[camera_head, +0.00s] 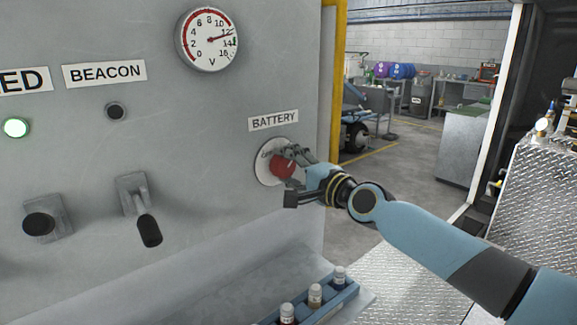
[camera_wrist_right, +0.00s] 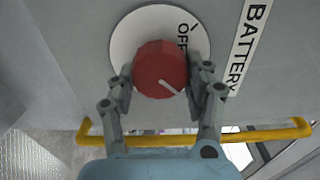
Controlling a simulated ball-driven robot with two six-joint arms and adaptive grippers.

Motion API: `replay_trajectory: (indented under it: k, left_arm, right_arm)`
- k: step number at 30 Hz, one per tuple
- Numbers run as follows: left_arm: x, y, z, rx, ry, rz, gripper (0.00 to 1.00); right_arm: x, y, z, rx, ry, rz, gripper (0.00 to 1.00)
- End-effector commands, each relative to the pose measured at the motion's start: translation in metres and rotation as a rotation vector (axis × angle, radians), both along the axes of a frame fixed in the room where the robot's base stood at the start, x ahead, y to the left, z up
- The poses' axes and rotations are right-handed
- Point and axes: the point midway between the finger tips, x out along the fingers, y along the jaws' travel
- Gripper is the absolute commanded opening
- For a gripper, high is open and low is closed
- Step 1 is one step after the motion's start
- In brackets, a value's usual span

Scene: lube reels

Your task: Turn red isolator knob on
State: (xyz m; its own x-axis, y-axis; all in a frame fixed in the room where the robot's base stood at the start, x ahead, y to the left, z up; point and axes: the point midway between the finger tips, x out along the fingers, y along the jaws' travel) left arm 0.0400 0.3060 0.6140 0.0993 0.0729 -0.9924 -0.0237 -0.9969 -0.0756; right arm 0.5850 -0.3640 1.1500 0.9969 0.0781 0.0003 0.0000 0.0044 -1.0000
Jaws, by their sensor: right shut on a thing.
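The red isolator knob (camera_head: 283,166) sits on a round white plate (camera_head: 264,170) under the BATTERY label (camera_head: 273,120) on the grey panel. My right gripper (camera_head: 292,172) reaches it from the right and is shut on it. In the right wrist view the knob (camera_wrist_right: 160,69) is between the two fingers (camera_wrist_right: 160,84), one on each side. A pale pointer line on the knob's face points to the lower right of that view. OFF is printed on the plate, beside the knob; any ON mark is hidden. My left gripper is not in view.
A voltage gauge (camera_head: 208,39), a lit green lamp (camera_head: 15,128), a black knob (camera_head: 40,223) and a lever (camera_head: 148,229) are on the panel to the left. A blue rack of bottles (camera_head: 315,299) stands below. A yellow rail (camera_head: 333,80) edges the panel.

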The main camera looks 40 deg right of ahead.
Motion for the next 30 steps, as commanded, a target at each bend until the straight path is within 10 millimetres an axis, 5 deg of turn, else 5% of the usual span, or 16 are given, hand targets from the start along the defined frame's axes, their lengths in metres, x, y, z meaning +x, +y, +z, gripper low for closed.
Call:
replay_trajectory:
  k: [13, 14, 19, 30]
  left_arm:
    - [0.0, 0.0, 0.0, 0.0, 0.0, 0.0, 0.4]
    - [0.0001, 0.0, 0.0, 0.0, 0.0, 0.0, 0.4]
    - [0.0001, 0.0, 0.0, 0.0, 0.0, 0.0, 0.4]
    - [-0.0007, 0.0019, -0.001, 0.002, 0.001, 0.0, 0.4]
  right_arm:
    - [-0.0001, 0.0, -0.0008, 0.014, 0.002, 0.0, 0.18]
    - [-0.0002, 0.0, -0.0009, 0.013, 0.002, 0.0, 0.53]
    - [-0.0001, 0.0001, -0.0007, 0.012, 0.002, 0.0, 0.75]
    - [0.0, 0.0001, -0.0001, -0.053, -0.004, 0.0, 0.75]
